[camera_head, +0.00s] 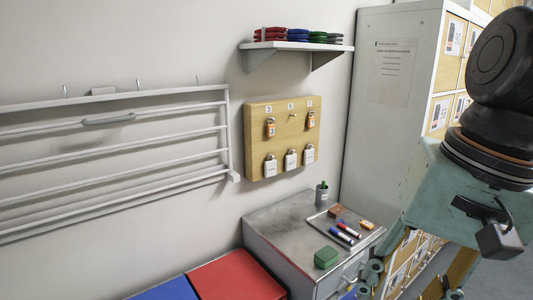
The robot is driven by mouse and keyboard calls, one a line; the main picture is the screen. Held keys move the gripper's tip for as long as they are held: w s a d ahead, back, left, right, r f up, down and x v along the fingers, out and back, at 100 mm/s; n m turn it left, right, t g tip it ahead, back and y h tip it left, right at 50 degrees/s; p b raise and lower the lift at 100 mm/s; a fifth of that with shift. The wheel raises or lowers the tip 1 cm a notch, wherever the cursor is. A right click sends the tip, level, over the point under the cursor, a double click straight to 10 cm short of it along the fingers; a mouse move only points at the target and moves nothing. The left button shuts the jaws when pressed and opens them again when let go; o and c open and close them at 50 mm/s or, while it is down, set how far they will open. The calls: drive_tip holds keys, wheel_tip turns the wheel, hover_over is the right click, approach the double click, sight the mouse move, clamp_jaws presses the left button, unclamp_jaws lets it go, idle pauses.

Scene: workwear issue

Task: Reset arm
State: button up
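My arm comes in at the right edge, with a black joint above a worn teal gripper body. My gripper (408,285) points down in front of the drawer cabinet and the locker. Its teal finger linkages show apart at the bottom edge, and the fingertips are cut off by the frame. Nothing held is visible, but whether the gripper is open or shut cannot be told. It hides part of the locker fronts.
Above are a wooden padlock board (262,140), a shelf (290,46) of folded items and a wall rack (110,120). A tall locker (385,120) stands right.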

drive_tip(key=shift+s+d+r+n+t+h, duration=0.25)
drive_tip(key=shift+s+d+r+n+t, duration=0.15)
drive_tip(key=shift+s+n, duration=0.4)
drive_tip(key=shift+s+d+r+n+t+h, duration=0.3)
drive_tip(key=shift+s+d+n+t, duration=0.15)
drive_tip(key=shift+s+n, duration=0.35)
drive_tip(key=shift+s+d+r+n+t+h, duration=0.3)
drive_tip(key=shift+s+d+n+t, duration=0.15)
drive_tip(key=shift+s+n, duration=0.35)
